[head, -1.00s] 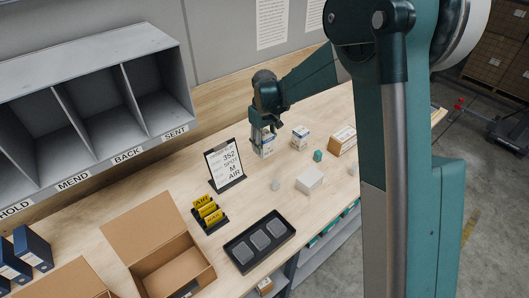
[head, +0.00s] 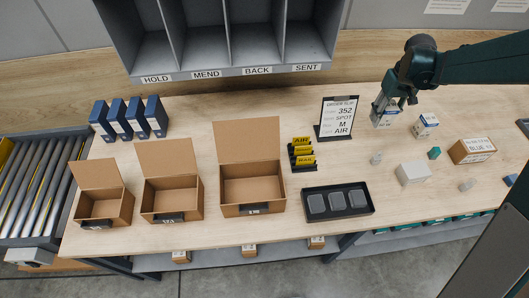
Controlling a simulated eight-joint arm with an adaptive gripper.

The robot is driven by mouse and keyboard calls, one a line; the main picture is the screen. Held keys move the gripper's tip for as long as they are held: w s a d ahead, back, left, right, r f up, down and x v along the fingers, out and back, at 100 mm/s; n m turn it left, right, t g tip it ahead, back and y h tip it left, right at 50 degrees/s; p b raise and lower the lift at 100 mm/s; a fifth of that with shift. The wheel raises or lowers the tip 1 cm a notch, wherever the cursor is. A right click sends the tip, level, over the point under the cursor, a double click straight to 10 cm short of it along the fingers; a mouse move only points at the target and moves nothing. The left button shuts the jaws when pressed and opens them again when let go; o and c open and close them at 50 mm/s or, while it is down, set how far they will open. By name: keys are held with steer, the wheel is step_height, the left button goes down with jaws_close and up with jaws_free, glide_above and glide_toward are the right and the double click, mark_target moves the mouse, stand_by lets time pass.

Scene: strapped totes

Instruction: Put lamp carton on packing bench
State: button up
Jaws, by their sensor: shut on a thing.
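My gripper (head: 384,104) is at the back right of the packing bench (head: 250,262), pointing down. It is shut on a small white-and-blue carton (head: 386,120), whose upper part the fingers hide. I cannot tell whether this carton touches the bench top or hangs just above it. A similar white-and-blue carton (head: 426,126) stands to its right. A plain white box (head: 413,173) lies in front of them, and a brown-and-white carton (head: 472,151) is further right. The small print on the cartons is too small to read, so I cannot tell which is the lamp carton.
Yellow tags (head: 302,154), a black tray (head: 338,217) and three open brown boxes (head: 252,195) stand further left. Small bottles and a teal block (head: 434,153) sit nearby. The bench's front strip is clear.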

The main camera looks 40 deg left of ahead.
steer(key=s+a+b, duration=0.1)
steer(key=s+a, duration=0.1)
steer(key=s, duration=2.2)
steer(key=shift+s+a, duration=0.25)
steer(key=shift+f, duration=2.85)
steer(key=shift+f+b, duration=0.4)
steer(key=shift+f, duration=1.7)
steer(key=shift+f, duration=0.1)
